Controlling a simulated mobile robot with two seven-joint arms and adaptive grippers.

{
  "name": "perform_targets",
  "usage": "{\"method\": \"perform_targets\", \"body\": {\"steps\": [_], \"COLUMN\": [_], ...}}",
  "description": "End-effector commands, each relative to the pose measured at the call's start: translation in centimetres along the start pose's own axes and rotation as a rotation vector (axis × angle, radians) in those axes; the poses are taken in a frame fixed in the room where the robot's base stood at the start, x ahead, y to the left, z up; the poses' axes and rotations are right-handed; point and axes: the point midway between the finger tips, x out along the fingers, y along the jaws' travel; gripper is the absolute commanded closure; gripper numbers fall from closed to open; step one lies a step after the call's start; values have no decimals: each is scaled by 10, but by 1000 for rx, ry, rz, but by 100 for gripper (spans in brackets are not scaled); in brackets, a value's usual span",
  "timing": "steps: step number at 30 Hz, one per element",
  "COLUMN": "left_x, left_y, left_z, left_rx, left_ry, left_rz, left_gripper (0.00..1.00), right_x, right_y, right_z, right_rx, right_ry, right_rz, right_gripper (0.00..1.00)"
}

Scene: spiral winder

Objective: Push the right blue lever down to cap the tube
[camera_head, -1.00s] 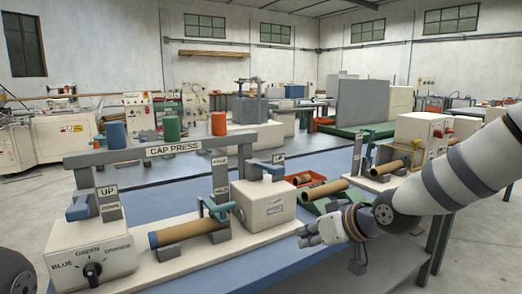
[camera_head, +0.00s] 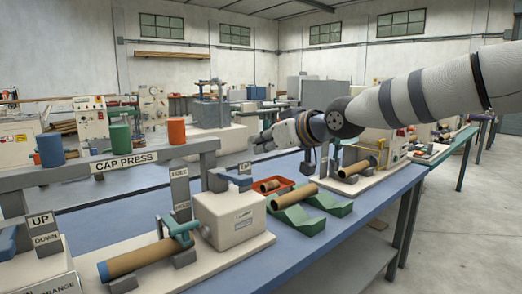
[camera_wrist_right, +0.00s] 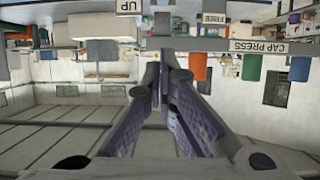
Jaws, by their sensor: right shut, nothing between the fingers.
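The right blue lever (camera_head: 217,178) sits at the right end of the cap press (camera_head: 128,162), above the white box (camera_head: 228,218) and beside the UP label (camera_head: 245,168). The brown tube (camera_head: 142,259) lies on supports left of that box, its blue end facing left. A teal clamp (camera_head: 178,226) crosses its right end. My right gripper (camera_head: 265,142) is raised above and right of the lever in the picture, apart from it, shut and empty. Its closed fingers (camera_wrist_right: 163,75) also show in the right wrist view. My left gripper is out of view.
Blue, green and orange cylinders, including the orange one (camera_head: 177,132), stand along the press beam. Green cradles (camera_head: 300,215) and a red tray (camera_head: 268,190) with tubes lie right of the box. The blue bench (camera_head: 270,262) is bare along its front.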

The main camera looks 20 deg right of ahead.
Motion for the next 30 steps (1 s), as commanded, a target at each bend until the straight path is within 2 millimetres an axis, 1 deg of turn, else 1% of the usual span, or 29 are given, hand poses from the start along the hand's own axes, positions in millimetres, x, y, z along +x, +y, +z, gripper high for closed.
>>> {"method": "perform_targets", "body": {"steps": [1, 6, 9, 12, 19, 30], "left_x": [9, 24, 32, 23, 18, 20], "left_y": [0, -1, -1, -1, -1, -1], "left_z": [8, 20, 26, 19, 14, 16], "left_rx": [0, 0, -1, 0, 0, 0], "left_ry": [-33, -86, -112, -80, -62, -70], "left_rz": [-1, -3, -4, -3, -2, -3], "left_gripper": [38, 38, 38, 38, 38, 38], "right_x": [19, 58, 79, 74, 78, 82], "right_y": [1, 1, 1, 0, 0, 0], "right_z": [10, 13, 13, 20, 38, 43], "right_rx": [3, 7, 7, 0, 1, 3], "right_ry": [-13, -16, -15, -5, 0, 0], "right_rz": [-2, -3, -2, -1, -1, -1], "right_gripper": [100, 100, 100, 100, 100, 100]}}
